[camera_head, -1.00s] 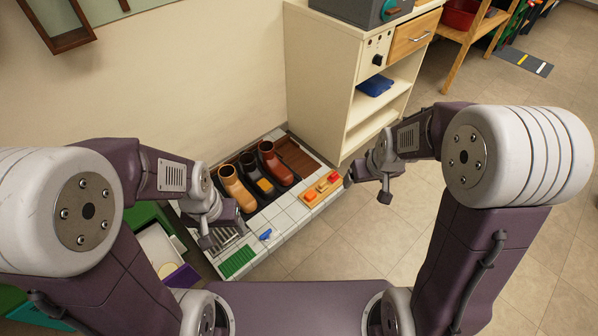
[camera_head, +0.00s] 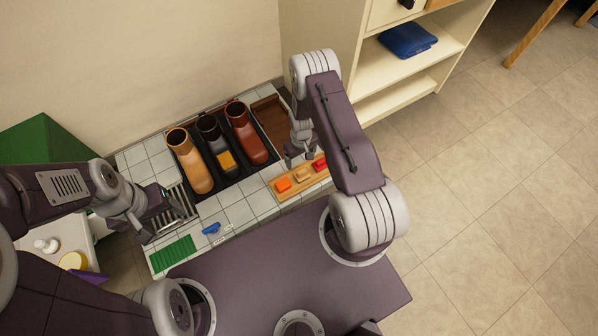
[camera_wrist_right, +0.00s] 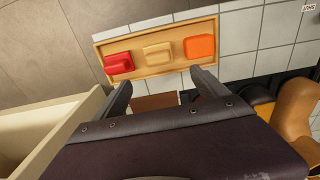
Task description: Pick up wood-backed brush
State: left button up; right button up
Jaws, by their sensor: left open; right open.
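A tan, wood-coloured block, seemingly the wood-backed brush (camera_head: 302,175), lies in the middle of a wooden tray (camera_head: 284,197) between an orange piece (camera_head: 283,185) and a red piece (camera_head: 320,164). In the right wrist view the brush (camera_wrist_right: 157,54) lies between the red piece (camera_wrist_right: 118,63) and the orange piece (camera_wrist_right: 200,47). My right gripper (camera_head: 300,162) is open and empty at the tray's back edge; in its wrist view its fingers (camera_wrist_right: 160,82) stand apart just short of the brush. My left gripper (camera_head: 170,213) is open over a metal grate.
Three boots, tan (camera_head: 190,163), black (camera_head: 214,145) and red-brown (camera_head: 246,134), stand in a dark tray behind. A blue item (camera_head: 211,228) and a green mat (camera_head: 173,254) lie on the tiled top. A cream shelf unit (camera_head: 375,62) stands at the back right.

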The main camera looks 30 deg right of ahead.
aim_at(302, 171)
jog(key=f, duration=0.1)
jog(key=s+f, duration=0.1)
jog(key=shift+s+f+b, duration=0.3)
jog(key=shift+b, duration=0.1)
notch_tip(302, 171, down, 4)
jog(key=b, duration=0.3)
jog(key=shift+d, duration=0.1)
jog(key=shift+r, duration=0.1)
jog(key=f+b, duration=0.5)
jog(key=shift+w+f, duration=0.2)
jog(key=shift+w, duration=0.05)
jog(key=shift+r, duration=0.2)
pick_arm(q)
notch_tip(302, 171, down, 9)
pick_arm(e)
jog(key=c, duration=1.5)
